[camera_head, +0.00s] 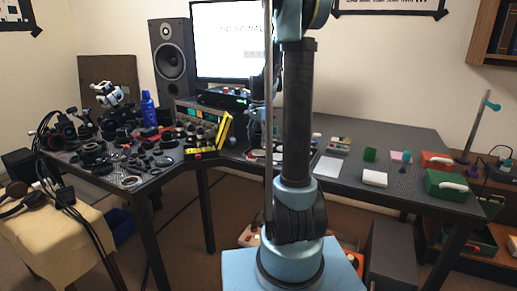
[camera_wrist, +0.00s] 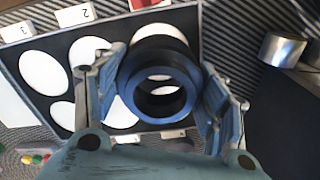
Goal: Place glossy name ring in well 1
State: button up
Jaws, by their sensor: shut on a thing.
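The name ring (camera_wrist: 160,58), a dark, glossy, thick ring, is between the two blue-padded fingers of my gripper (camera_wrist: 163,88) in the wrist view. My gripper is shut on its sides. Behind it lies a dark sorting tray (camera_wrist: 112,32) with several round white wells. The ring overlaps a white well (camera_wrist: 160,31) in the tray's top right corner. A label (camera_wrist: 145,3) beside that well is cut off by the frame edge, so its number does not show. I cannot tell how high the ring is above the tray. In the head view my arm hides the gripper and ring.
Labels 2 (camera_wrist: 76,15) and 3 (camera_wrist: 14,32) mark the neighbouring wells. A silver cylinder (camera_wrist: 283,48) stands right of the tray. Small coloured pieces (camera_wrist: 36,158) lie at lower left. In the head view, lens parts (camera_head: 130,180) crowd the left desk.

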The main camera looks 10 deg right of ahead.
aim_at(259, 153)
jog(key=shift+f, duration=2.1)
jog(key=o, duration=1.1)
jog(key=shift+c, duration=0.2)
notch_tip(259, 153, up, 12)
jog(key=s+n, duration=0.3)
jog(key=s, duration=0.9)
jog(key=s+f+n+t, duration=0.1)
jog(key=s+f+n, duration=0.3)
jog(key=s+f, duration=0.3)
jog(key=s+f+n+t, duration=0.1)
jog(key=s+f+n, duration=0.4)
jog(key=s, duration=1.1)
jog(key=shift+f, duration=0.85)
